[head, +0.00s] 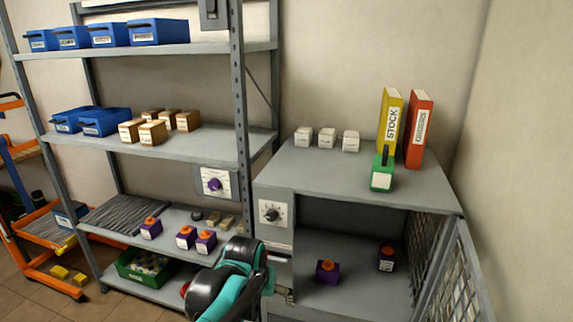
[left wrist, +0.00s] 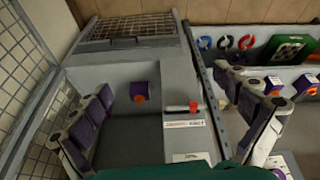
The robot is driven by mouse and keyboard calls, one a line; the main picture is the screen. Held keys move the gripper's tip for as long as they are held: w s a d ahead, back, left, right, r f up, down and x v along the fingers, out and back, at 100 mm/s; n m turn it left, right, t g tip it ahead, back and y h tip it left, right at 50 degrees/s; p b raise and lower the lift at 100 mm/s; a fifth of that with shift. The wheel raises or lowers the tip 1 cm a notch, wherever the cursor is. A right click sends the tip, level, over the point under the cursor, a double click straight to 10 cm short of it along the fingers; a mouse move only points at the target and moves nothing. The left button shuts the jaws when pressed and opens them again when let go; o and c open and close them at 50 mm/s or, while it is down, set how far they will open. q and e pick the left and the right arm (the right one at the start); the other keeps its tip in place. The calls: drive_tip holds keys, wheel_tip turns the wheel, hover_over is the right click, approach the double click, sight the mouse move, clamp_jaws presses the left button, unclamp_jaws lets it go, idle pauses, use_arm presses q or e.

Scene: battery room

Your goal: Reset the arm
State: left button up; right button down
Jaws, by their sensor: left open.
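My left arm (head: 232,280), teal and black, comes up from the bottom of the head view, in front of the lower shelf and the cabinet's left side. In the head view its gripper is mostly hidden. In the left wrist view my left gripper (left wrist: 170,88) has its two fingers spread wide, with nothing held between them. Beyond the fingers is the open grey cabinet with a purple block with an orange top (left wrist: 139,91) inside. My right gripper is in neither view.
The mesh door (head: 455,275) of the grey cabinet (head: 330,180) stands open at right. Inside are two purple blocks (head: 327,272). White boxes, yellow and red binders and a green block (head: 382,172) stand on top. A grey shelf rack (head: 190,145) with blue bins is at left.

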use_arm(q)
drive_tip(key=s+a+f+t, duration=0.1)
drive_tip(key=s+a, duration=0.5)
drive_tip(key=s, duration=0.2)
drive_tip(key=s+a+f+n+t+y, duration=0.1)
drive_tip(key=s+a+t, duration=0.1)
drive_tip(key=s+a, duration=0.4)
drive_tip(key=s, duration=0.2)
drive_tip(key=shift+s, duration=0.35)
